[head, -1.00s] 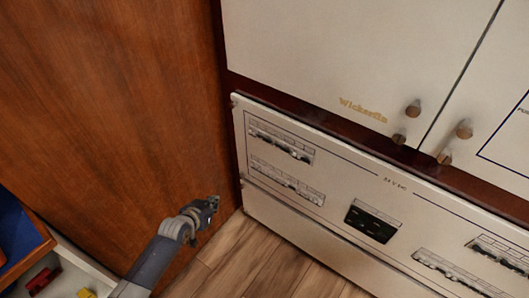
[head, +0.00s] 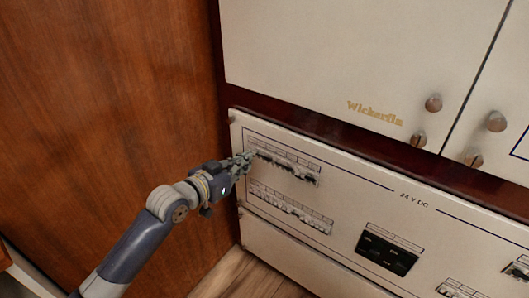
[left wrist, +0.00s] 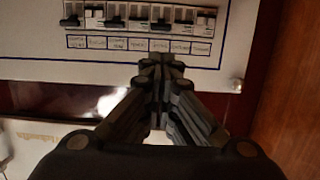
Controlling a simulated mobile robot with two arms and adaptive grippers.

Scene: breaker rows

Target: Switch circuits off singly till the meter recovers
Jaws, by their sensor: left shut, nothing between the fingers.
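The white panel marked 24 V DC (head: 350,200) carries an upper breaker row (head: 285,168) and a lower breaker row (head: 290,208) at its left end. My left gripper (head: 248,160) is shut and empty, its tips at the left end of the upper row. In the left wrist view, its fingertips (left wrist: 161,62) overlap the label strip beside a row of breakers (left wrist: 140,18). Whether they touch the panel I cannot tell. The breaker levers do not all look alike, but their positions are hard to read. No meter reading is legible. My right gripper is out of view.
A black unit (head: 386,252) sits right of the breaker rows, with more breakers (head: 517,270) at the lower right. White cabinet doors with round knobs (head: 433,103) are above. A brown wood wall (head: 110,110) stands at left, and plank floor (head: 240,275) shows below.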

